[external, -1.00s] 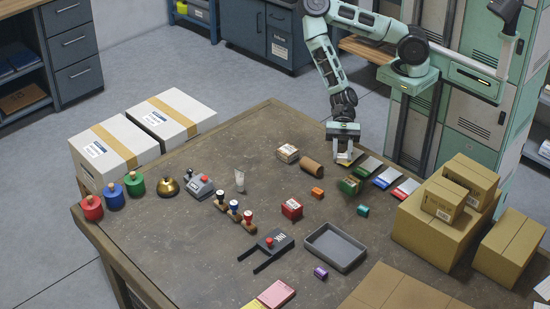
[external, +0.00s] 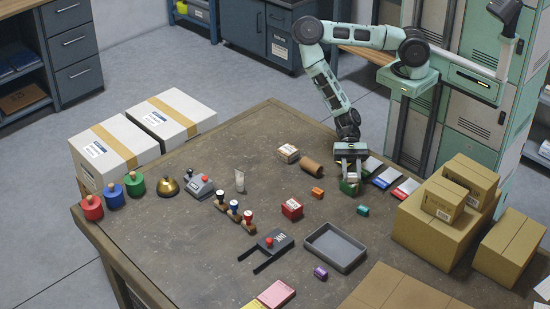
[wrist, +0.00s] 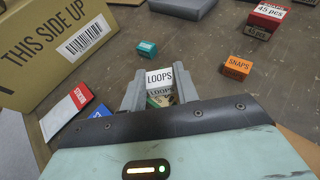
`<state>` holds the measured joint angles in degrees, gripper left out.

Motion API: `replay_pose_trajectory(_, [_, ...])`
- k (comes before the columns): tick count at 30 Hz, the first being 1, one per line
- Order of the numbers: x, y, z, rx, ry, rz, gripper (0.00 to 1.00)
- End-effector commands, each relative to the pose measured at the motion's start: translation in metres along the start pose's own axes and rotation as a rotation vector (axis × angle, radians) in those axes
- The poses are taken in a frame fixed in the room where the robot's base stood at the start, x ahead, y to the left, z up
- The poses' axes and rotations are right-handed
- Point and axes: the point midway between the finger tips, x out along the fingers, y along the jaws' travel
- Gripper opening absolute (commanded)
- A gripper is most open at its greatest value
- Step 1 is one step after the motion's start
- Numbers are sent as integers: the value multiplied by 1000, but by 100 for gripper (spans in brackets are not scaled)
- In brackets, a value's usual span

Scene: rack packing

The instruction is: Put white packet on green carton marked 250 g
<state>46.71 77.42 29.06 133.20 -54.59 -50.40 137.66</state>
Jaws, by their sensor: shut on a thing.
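My gripper (external: 351,172) is shut on a small white packet (wrist: 160,77) lettered LOOPS, which sits between the two grey fingers in the wrist view. The green carton (external: 347,188) is directly below the gripper in the external view. In the wrist view a bit of green (wrist: 152,103) shows under the packet, between the fingers. Most of the carton is hidden by the gripper, and I cannot read a 250 g mark. I cannot tell whether the packet touches the carton.
A teal block (external: 362,211) and an orange box (external: 317,193) lie close by. A large cardboard box (external: 435,235) is further right. A brown cylinder (external: 310,166) lies left.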

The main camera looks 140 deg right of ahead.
Motion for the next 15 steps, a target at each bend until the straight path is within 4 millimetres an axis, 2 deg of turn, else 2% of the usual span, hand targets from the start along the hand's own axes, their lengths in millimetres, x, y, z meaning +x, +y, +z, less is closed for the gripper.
replay_pose_trajectory(10, [2, 0, -4, 1, -1, 0, 8])
replay_pose_trajectory(11, [2, 0, -4, 0, 0, 0, 33])
replay_pose_trajectory(12, [1, 0, -3, 0, 0, 0, 44])
replay_pose_trajectory(13, [1, 0, -3, 0, 0, 0, 52])
replay_pose_trajectory(15, [1, 0, -3, 0, 0, 0, 52])
